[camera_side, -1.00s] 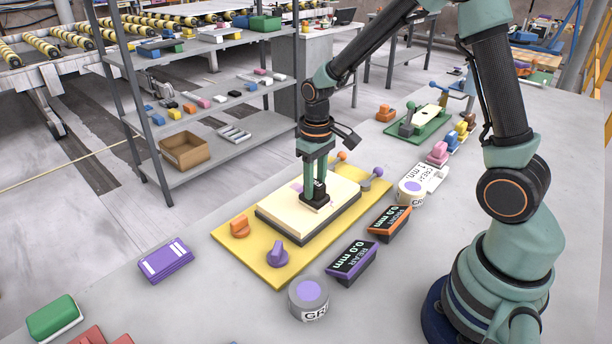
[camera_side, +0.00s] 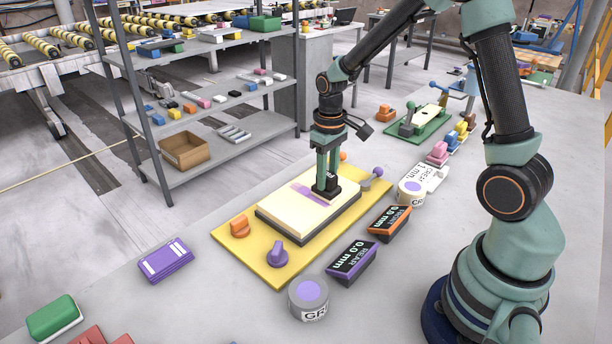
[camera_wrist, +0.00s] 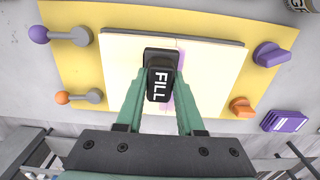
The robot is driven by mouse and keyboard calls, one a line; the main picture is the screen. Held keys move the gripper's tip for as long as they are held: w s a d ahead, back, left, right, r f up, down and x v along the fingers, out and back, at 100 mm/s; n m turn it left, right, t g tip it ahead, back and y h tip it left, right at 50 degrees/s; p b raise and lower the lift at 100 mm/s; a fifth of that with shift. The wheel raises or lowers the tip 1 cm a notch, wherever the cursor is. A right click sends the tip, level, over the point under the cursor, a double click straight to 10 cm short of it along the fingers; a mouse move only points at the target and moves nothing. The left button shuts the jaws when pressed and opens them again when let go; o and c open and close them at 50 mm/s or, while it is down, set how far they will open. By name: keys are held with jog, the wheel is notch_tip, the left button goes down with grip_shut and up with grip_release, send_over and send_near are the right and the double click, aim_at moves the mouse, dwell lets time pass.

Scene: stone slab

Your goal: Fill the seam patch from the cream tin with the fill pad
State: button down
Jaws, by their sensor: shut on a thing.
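My gripper (camera_side: 327,180) is shut on the black fill pad (camera_wrist: 160,75), whose white "FILL" label faces the wrist camera. The pad is over the cream stone slab (camera_side: 285,214), near its far right part; I cannot tell if it touches. A purple seam patch (camera_side: 313,193) shows on the slab, left of the pad in the side view. In the wrist view the patch (camera_wrist: 180,92) is partly hidden by the pad and a finger. The cream tin (camera_side: 412,193), with a purple disc on top, stands right of the yellow board.
The yellow board (camera_side: 228,243) carries orange and purple knobs around the slab. A grey tin (camera_side: 308,301) stands in front.

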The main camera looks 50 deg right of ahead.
jog(key=shift+r, duration=3)
jog(key=shift+r, duration=1.5)
jog(key=shift+w, duration=0.15)
